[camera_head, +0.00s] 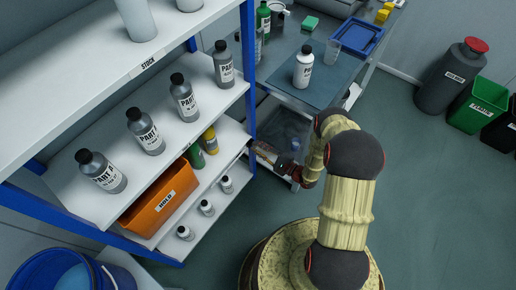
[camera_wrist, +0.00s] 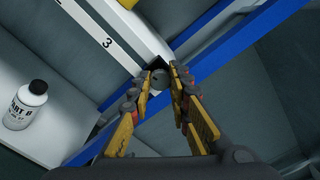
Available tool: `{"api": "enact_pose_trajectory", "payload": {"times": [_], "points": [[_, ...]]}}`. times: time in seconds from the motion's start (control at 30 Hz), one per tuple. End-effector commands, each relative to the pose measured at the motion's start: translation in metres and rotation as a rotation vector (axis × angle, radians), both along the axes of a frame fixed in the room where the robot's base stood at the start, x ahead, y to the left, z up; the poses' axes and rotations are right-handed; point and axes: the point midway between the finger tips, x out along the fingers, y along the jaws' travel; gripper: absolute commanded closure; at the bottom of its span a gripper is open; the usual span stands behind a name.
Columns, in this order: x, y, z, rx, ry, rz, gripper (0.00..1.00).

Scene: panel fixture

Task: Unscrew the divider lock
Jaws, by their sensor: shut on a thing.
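In the wrist view, a small dark grey round knob, which I take to be the divider lock (camera_wrist: 159,79), sits at the white shelf edge beside the blue rail. My gripper (camera_wrist: 161,88) has its yellow fingers on both sides of the knob, shut on it. Whether the knob has turned or come loose cannot be told. In the head view, my arm reaches down to the right end of the lower shelf. My gripper is small and dark there, and the knob cannot be made out.
A white shelf strip bears a "3" (camera_wrist: 108,43). A white bottle (camera_wrist: 27,105) stands left in the wrist view. The rack holds several grey bottles (camera_head: 145,131) and an orange bin (camera_head: 160,198). A table with a blue tray (camera_head: 361,37) stands behind.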

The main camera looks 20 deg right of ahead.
Motion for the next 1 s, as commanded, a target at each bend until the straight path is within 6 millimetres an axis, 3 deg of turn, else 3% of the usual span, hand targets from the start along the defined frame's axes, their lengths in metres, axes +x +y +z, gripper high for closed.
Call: {"api": "enact_pose_trajectory", "payload": {"times": [0.63,0.67,1.0], "points": [[-0.0012,-0.0008,-0.0029,-0.038,-0.019,-0.004,1.00],[-0.0012,-0.0007,-0.0030,-0.038,-0.019,-0.004,0.80],[-0.0003,-0.0004,-0.0010,-0.037,-0.024,-0.002,0.62]]}}
